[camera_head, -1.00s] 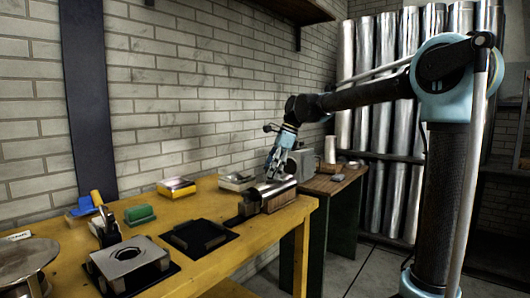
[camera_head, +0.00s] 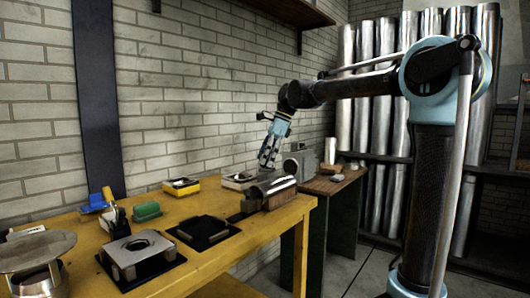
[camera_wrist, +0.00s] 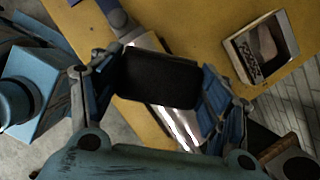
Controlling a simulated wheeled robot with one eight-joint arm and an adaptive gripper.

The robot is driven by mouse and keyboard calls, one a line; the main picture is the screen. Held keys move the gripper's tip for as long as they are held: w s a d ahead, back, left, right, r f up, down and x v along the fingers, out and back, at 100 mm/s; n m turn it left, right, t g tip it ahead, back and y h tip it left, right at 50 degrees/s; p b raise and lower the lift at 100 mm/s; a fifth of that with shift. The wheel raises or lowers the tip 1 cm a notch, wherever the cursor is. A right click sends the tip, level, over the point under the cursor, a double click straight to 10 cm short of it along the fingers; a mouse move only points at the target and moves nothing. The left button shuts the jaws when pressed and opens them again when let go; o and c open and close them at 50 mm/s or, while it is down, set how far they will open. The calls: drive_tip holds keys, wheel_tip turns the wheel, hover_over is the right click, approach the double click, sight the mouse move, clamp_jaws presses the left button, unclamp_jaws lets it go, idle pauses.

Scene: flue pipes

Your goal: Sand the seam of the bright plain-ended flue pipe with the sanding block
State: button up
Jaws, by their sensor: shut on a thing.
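The bright flue pipe (camera_head: 274,184) lies in a wooden cradle (camera_head: 281,200) at the right end of the yellow bench. A shiny strip of the pipe (camera_wrist: 183,128) shows in the wrist view, partly covered by the held block. My gripper (camera_head: 265,165) is above and behind the pipe in the head view, its fingers pointing down. In the wrist view it is shut on a dark, flat sanding block (camera_wrist: 158,78), one finger on each side. The block appears apart from the pipe. The seam cannot be made out.
A yellow-edged box (camera_head: 181,187) and an open pale box (camera_head: 238,182) stand by the wall. A dark side table (camera_head: 335,184) stands beyond.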

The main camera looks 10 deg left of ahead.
drive_tip(key=shift+r, duration=1.6)
